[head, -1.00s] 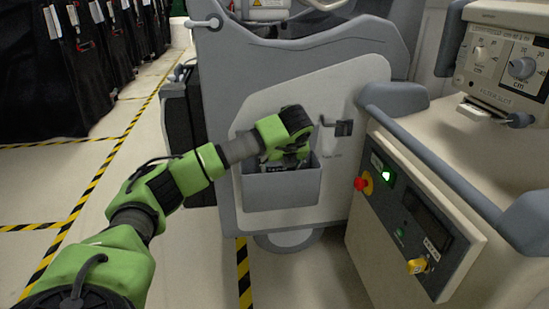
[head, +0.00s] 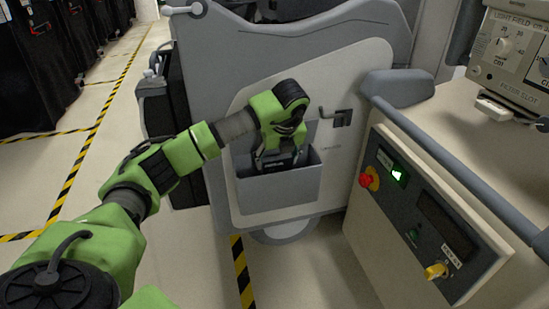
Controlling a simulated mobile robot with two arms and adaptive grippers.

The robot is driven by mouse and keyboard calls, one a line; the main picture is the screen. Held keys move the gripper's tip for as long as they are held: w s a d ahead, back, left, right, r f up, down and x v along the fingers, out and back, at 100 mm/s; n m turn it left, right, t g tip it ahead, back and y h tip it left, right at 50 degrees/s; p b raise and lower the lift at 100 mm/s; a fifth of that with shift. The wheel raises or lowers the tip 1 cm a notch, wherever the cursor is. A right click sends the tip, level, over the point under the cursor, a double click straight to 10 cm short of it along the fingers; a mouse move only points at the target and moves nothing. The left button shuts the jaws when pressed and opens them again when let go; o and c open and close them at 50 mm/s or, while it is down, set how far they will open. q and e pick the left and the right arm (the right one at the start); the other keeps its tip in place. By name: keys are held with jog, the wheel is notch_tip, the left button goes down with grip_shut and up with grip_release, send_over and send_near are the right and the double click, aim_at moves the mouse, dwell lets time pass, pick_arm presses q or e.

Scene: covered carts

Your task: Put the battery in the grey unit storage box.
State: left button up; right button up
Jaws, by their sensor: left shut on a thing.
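The grey storage box (head: 280,190) is an open-topped bin on the pale side panel of the grey unit. My left gripper (head: 280,150) is above the bin's opening, pointing down, shut on the dark battery (head: 277,163). The battery's top part shows between the fingers, at the level of the bin's rim. Its lower part is hidden behind the bin's front wall. I cannot tell whether it touches the bin's floor. My right gripper is not in view.
A control panel with a red button (head: 369,180) and a yellow knob (head: 436,271) stands right of the bin. A grey handrail (head: 440,140) runs above it. Dark covered carts (head: 50,60) line the far left. The taped floor between is clear.

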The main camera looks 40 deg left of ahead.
pick_arm(q)
jog(key=shift+f, duration=0.6)
jog(key=o, duration=1.9)
